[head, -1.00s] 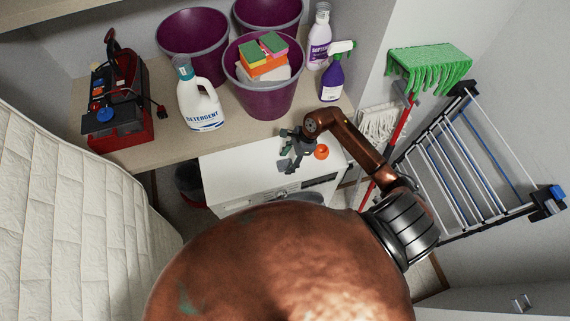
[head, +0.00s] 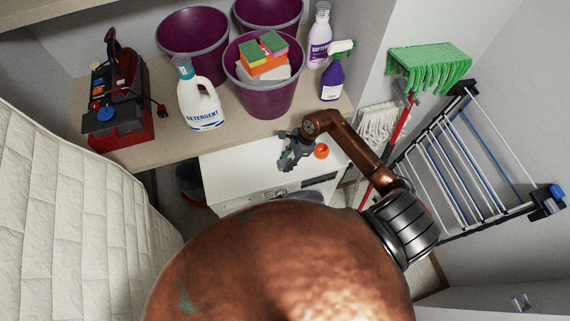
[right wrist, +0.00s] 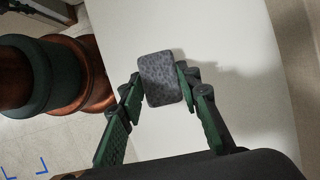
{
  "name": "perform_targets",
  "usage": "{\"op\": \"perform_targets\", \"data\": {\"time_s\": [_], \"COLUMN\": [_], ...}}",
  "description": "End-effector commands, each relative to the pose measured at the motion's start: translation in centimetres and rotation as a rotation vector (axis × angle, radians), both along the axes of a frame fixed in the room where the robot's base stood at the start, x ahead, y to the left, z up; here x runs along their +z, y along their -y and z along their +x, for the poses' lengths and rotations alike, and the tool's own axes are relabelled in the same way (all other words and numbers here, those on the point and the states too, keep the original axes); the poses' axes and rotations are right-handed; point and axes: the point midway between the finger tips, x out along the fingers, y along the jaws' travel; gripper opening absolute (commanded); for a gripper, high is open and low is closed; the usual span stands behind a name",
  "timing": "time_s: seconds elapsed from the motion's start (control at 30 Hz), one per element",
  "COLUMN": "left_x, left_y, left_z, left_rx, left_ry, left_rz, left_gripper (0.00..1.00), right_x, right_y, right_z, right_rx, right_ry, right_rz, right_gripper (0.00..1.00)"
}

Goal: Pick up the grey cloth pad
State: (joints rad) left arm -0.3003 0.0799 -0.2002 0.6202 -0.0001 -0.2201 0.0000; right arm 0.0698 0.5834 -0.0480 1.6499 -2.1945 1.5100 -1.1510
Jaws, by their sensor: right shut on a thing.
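The grey cloth pad (right wrist: 160,78) is a small, dark grey, speckled rectangle in the right wrist view. It sits between the two green fingers of my right gripper (right wrist: 159,84), with a fingertip against each side. In the head view my right gripper (head: 286,160) is over the white washing machine top. There the pad is hard to make out against the dark fingers. I cannot tell whether the pad is clear of the surface. My left gripper is not in view.
An orange round thing (head: 321,151) lies on the white machine (head: 237,162) right beside my right gripper. Behind are a detergent bottle (head: 198,98), purple buckets (head: 262,98) and a spray bottle (head: 332,80). A mop (head: 378,124) and drying rack (head: 480,160) stand at the right.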

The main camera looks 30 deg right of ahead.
Motion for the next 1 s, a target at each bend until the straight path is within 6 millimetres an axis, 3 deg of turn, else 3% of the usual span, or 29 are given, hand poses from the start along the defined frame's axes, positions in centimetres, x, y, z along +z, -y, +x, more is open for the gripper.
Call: {"op": "perform_targets", "data": {"time_s": [0.33,0.5,0.77,1.0], "left_x": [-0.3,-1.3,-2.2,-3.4], "left_y": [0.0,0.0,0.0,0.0], "left_z": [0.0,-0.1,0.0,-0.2], "left_rx": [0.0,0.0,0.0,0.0], "left_ry": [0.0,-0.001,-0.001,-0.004], "left_rz": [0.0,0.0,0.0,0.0], "left_gripper": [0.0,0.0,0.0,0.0], "right_x": [0.7,2.8,8.8,11.3], "right_y": [0.1,0.2,-1.1,-2.5], "right_z": [0.1,0.1,-4.9,-10.3], "right_rx": [0.001,0.004,0.007,0.004], "right_ry": [0.001,0.004,0.003,0.0], "right_rz": [-0.002,-0.006,-0.006,-0.003], "right_gripper": [0.15,0.15,0.15,0.15]}}
